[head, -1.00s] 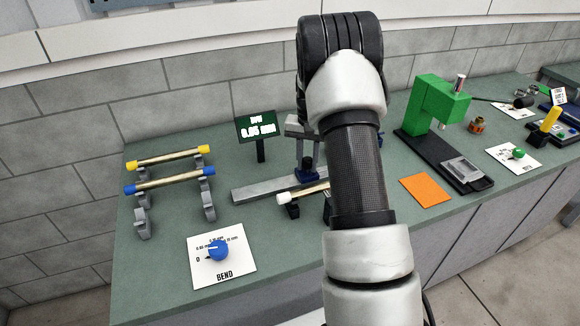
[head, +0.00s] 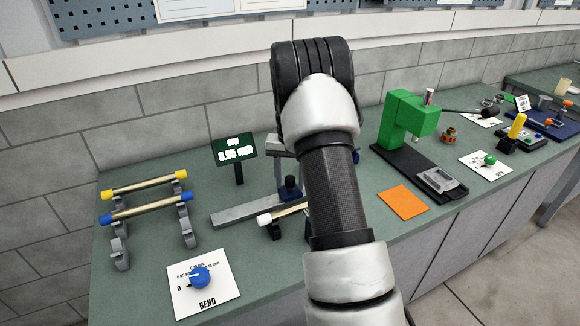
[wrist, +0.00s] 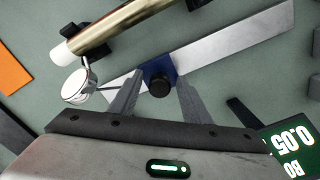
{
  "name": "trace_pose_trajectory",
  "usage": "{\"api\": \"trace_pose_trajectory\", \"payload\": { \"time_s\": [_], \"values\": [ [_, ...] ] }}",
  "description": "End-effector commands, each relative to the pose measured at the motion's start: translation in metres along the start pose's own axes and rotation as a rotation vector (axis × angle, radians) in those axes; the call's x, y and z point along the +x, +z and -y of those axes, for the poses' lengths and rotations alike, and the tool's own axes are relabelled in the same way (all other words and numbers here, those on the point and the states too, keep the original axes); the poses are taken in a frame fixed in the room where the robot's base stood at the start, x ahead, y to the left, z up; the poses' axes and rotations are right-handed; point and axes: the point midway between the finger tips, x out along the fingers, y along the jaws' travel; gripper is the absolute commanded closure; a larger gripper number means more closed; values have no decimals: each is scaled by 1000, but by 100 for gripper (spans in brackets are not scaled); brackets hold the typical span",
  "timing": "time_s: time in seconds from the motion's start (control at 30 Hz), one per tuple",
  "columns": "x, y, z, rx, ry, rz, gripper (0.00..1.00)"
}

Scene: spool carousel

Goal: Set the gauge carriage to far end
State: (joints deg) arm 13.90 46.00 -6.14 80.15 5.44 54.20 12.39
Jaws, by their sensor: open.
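The gauge carriage is a blue block with a black knob (wrist: 160,85) on a pale metal rail (wrist: 235,42). In the wrist view it sits towards the rail's left part, with a round dial gauge (wrist: 79,86) beside it. My gripper (wrist: 160,84) is open, one finger on each side of the carriage; I cannot tell whether they touch it. In the head view the carriage (head: 290,188) and the rail (head: 240,211) show left of my arm, which hides the rail's right part and my fingers.
A brass rod with a white end (wrist: 110,28) lies beside the rail. A readout (head: 234,150) stands behind it. A blue BEND knob (head: 200,277) and a rack with two rods (head: 146,206) are at left. A green press (head: 405,120) and an orange square (head: 402,202) are at right.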

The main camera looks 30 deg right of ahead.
Motion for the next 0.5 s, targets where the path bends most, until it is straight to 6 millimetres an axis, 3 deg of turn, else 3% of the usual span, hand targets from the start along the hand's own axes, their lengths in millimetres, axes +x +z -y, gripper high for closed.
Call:
{"api": "trace_pose_trajectory", "payload": {
  "time_s": [0.17,0.5],
  "values": [
    [-28,-1,0,0,-1,-6,57],
    [-111,-1,0,0,-2,-7,57]
  ]
}}
